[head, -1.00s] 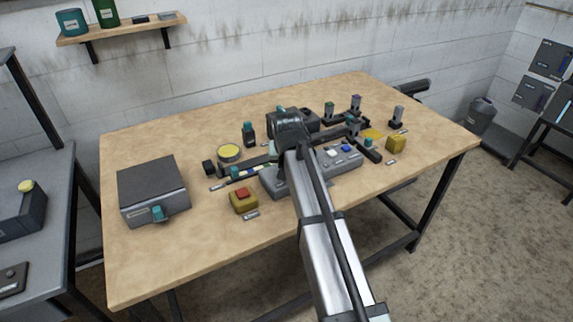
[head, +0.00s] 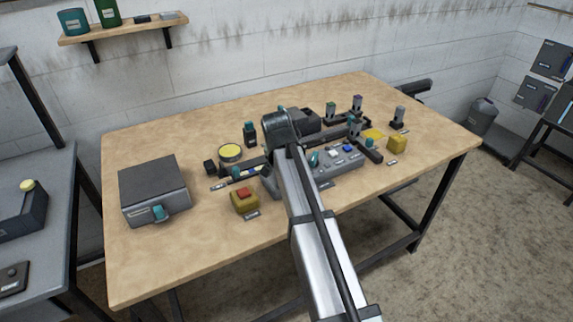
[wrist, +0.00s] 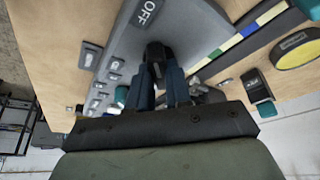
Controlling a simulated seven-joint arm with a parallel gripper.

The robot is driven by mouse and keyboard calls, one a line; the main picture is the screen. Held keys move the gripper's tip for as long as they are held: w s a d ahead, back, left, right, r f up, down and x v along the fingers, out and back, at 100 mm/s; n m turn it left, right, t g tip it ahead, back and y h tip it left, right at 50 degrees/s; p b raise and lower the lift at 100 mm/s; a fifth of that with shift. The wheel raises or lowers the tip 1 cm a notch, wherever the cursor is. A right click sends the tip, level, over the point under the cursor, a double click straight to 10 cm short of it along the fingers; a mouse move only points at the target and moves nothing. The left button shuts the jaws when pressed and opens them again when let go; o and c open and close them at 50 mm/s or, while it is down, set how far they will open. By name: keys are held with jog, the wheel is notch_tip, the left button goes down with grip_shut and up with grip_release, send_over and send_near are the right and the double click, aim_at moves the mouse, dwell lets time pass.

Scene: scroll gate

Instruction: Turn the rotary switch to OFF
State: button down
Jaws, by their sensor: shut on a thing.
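The grey control panel (head: 345,165) lies near the middle of the table in the head view, partly behind my arm. In the wrist view, the panel (wrist: 190,35) carries an OFF label (wrist: 147,12) at the top. A dark knob, seemingly the rotary switch (wrist: 156,49), stands just below that label. My gripper (wrist: 158,72) is shut on this knob, with a blue-grey finger on each side. The fingers hide part of the knob, so its pointing direction is unclear. In the head view my arm hides the fingers and the knob.
White and blue buttons (head: 348,148) and a teal part (head: 314,158) sit on the panel. A yellow box with a red button (head: 244,200) stands left of my arm. A grey box (head: 153,190) is further left. Bare table lies at the front left.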

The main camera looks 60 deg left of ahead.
jog(key=shift+d+f, duration=0.15)
jog(key=shift+f, duration=0.05)
jog(key=c, duration=1)
grip_release()
jog(key=shift+c, duration=0.2)
jog(key=shift+r, duration=0.1)
jog(key=v, duration=1.3)
jog(key=shift+r, duration=0.45)
jog(key=shift+f, duration=0.1)
